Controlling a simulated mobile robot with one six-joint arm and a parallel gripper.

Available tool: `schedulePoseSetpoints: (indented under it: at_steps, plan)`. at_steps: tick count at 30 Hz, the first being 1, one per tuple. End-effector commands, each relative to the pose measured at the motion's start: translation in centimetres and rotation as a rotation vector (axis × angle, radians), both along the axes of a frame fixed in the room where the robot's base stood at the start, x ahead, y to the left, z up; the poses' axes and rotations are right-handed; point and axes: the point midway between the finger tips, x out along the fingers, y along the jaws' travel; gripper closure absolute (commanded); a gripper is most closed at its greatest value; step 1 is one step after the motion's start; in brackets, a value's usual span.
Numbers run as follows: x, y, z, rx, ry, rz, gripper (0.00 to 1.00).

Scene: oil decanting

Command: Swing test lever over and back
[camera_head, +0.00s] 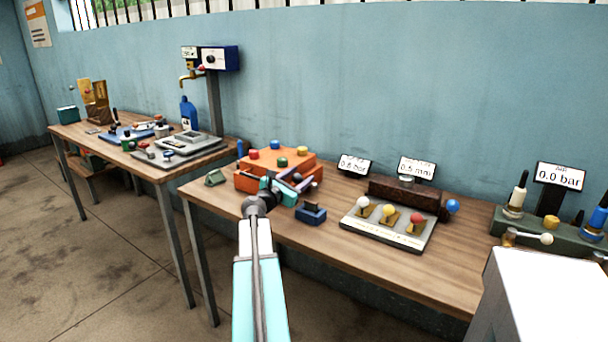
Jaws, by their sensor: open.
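I cannot tell for certain which part is the test lever. A blue ball knob (453,206) sticks out at the right end of a dark block (405,194) behind a grey panel. A pale rod with a white knob (546,239) lies at the front of the green unit (540,228) at the far right. My gripper (296,187) is open at the front right of the orange block (249,183), well left of both knobs. My gripper partly hides that block. Its jaws are small in the picture, and I see nothing clearly held between them.
The grey panel (378,238) carries white, yellow and red knobs. A small blue block (311,213) sits just right of my gripper. Displays (559,176) stand along the wall. A second table at the left holds a tap stand (213,105) and a blue bottle (188,113).

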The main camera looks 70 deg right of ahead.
Motion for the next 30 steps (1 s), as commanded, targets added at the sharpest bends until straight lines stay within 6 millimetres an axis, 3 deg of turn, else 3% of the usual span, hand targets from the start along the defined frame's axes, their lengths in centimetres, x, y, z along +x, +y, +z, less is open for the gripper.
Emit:
schedulePoseSetpoints:
  at_steps: [9,20,29,30]
  plan:
    - [-0.5,-2.4,0.0,0.000,0.000,-0.001,0.51]
    - [-0.6,-2.6,0.0,0.000,0.000,0.000,0.51]
    - [-0.6,-2.6,0.0,0.000,0.000,-0.001,0.98]
    - [-0.6,-2.6,0.0,0.000,0.000,-0.001,1.00]
